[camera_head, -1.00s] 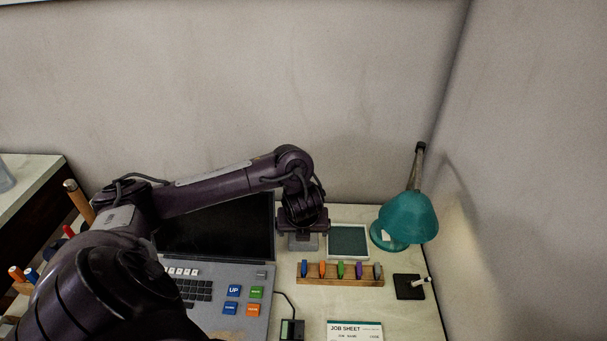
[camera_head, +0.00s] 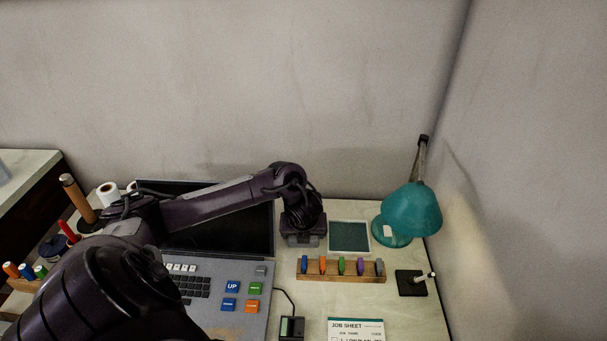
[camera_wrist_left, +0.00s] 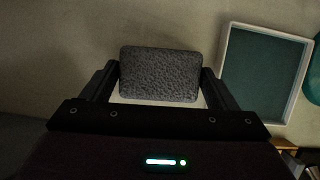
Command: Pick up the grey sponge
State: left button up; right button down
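The grey sponge (camera_wrist_left: 160,74) is a rough, dark grey block in the left wrist view. It lies between the two fingers of my left gripper (camera_wrist_left: 160,80), close to both. The fingers look open around it, and I cannot tell whether either one touches it. In the head view the gripper (camera_head: 303,238) points down at the back of the desk, and the sponge (camera_head: 304,241) is mostly hidden under it. A pale surface shows below the sponge in the wrist view. My right gripper is not in view.
A pale-framed green pad (camera_head: 349,237) lies just right of the gripper. A teal lamp (camera_head: 411,210) stands beyond it. A wooden rack (camera_head: 340,277) with several coloured pieces is in front. The wall (camera_head: 330,120) is close behind.

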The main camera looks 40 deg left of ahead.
pick_arm(q)
jog(key=c, duration=0.5)
jog(key=shift+c, duration=0.2)
jog(key=shift+r, duration=0.45)
notch_tip(320, 180, up, 27)
jog(key=p, duration=1.6)
